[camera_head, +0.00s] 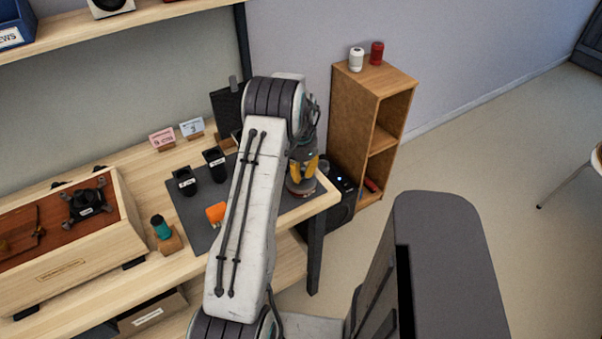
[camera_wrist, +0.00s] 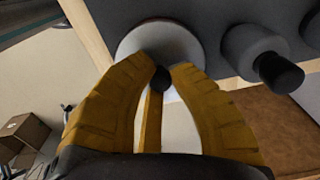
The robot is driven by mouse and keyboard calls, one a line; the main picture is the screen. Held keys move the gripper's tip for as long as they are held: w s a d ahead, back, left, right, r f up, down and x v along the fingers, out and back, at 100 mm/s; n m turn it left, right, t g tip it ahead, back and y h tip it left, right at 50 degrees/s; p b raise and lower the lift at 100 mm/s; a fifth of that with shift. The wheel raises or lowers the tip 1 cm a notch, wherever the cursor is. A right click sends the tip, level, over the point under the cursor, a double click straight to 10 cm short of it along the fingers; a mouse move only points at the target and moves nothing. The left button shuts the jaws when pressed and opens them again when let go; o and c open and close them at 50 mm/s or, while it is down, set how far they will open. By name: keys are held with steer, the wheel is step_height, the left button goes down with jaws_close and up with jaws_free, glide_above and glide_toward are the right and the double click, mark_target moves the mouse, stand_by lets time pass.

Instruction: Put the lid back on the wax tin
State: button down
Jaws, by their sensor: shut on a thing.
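My gripper (camera_head: 303,170) has yellow fingers and is over the right end of the dark mat on the bench. In the wrist view my gripper (camera_wrist: 163,78) is shut on a small dark knob, with a pale round disc (camera_wrist: 150,35) right behind it, which looks like the lid. In the head view a low round piece (camera_head: 301,189) with a reddish band shows just under the fingers; it may be the wax tin. My fingers and arm hide part of it. I cannot tell whether the lid touches the tin.
Two black labelled cups (camera_head: 184,181) (camera_head: 214,164) and an orange block (camera_head: 216,213) stand on the dark mat (camera_head: 202,233). A teal bottle (camera_head: 160,227) and a wooden case (camera_head: 125,226) are to the left. A wooden shelf (camera_head: 352,120) stands beyond the bench's right end.

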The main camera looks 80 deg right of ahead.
steer(key=c, duration=0.6)
jaws_free()
steer(key=shift+r, duration=0.1)
steer(key=shift+r+p, duration=2.05)
steer(key=shift+r, duration=1.35)
steer(key=shift+o, duration=0.3)
jaws_close()
steer(key=shift+f+b, duration=2.2)
steer(key=shift+f, duration=0.75)
